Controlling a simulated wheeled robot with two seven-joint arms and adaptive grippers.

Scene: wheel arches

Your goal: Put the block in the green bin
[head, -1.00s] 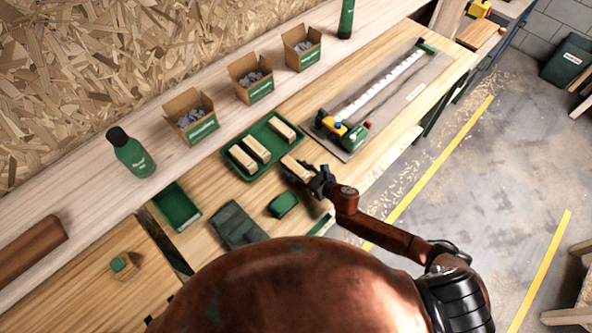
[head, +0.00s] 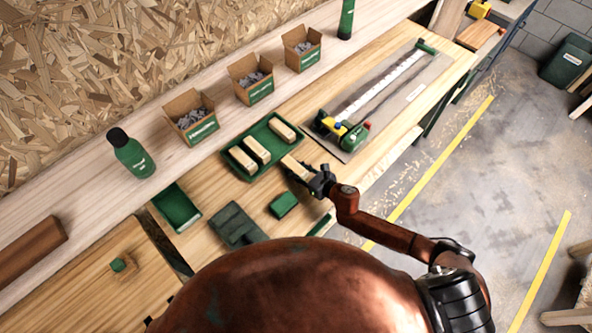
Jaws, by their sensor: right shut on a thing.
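A pale wooden block (head: 291,164) sticks out of my right gripper (head: 306,177), which is shut on it at the near right corner of the green tray (head: 237,168). The tray holds several similar wooden blocks lying side by side. I cannot tell whether the held block touches the tray or the table. An open green bin (head: 177,208) stands farther left on the bench and looks empty. My left gripper is not in view.
A small green box (head: 283,204) and a dark green case (head: 237,227) lie near the gripper. Cardboard boxes (head: 192,121) and a green bottle (head: 131,154) line the back shelf. A measuring fixture (head: 378,92) occupies the right. Another green bin (head: 568,60) stands on the floor.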

